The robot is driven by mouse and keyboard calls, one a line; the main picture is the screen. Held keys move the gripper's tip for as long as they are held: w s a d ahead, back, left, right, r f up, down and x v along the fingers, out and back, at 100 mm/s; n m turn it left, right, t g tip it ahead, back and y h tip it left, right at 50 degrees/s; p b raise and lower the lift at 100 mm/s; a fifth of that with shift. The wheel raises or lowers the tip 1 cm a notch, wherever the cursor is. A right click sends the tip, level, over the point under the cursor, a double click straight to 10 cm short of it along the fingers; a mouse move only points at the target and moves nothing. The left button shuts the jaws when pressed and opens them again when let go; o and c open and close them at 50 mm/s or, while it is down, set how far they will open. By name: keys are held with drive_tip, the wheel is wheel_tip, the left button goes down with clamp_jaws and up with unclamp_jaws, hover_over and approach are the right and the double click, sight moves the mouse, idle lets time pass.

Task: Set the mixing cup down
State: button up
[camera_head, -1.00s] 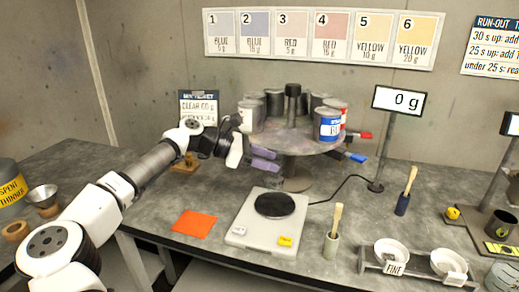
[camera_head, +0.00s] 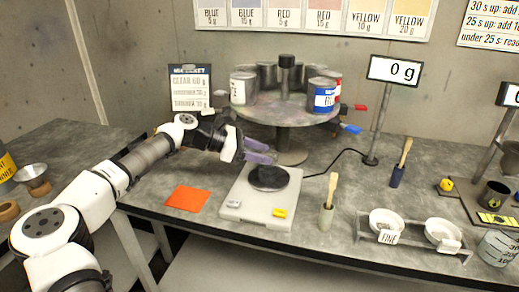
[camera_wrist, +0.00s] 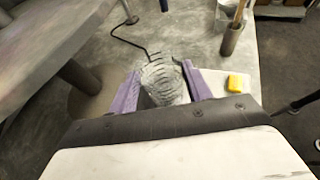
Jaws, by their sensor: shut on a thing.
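The clear mixing cup (camera_wrist: 163,80) with ring markings sits between the two purple fingers of my gripper (camera_wrist: 160,88) in the wrist view. My gripper is shut on it. In the head view my gripper (camera_head: 262,152) is just above the back of the scale's round dark plate (camera_head: 268,179); the cup is hard to make out there. I cannot tell whether the cup's base touches the plate. The scale (camera_head: 238,208) is pale with a yellow button, and its display (camera_head: 394,70) reads 0 g.
A turntable (camera_head: 265,112) with paint cans stands behind the scale. An orange sheet (camera_head: 187,198) lies left of it. A brush in a holder (camera_head: 327,212) stands close on the right. Strainer bowls (camera_head: 386,219) and another graduated cup (camera_head: 497,248) are farther right.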

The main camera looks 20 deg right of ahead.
drive_tip(key=shift+f+b, duration=0.45)
drive_tip(key=shift+f, duration=0.15)
idle(0.3)
drive_tip(key=o, duration=1.1)
drive_tip(key=b+v, duration=0.3)
drive_tip(key=v, duration=1.1)
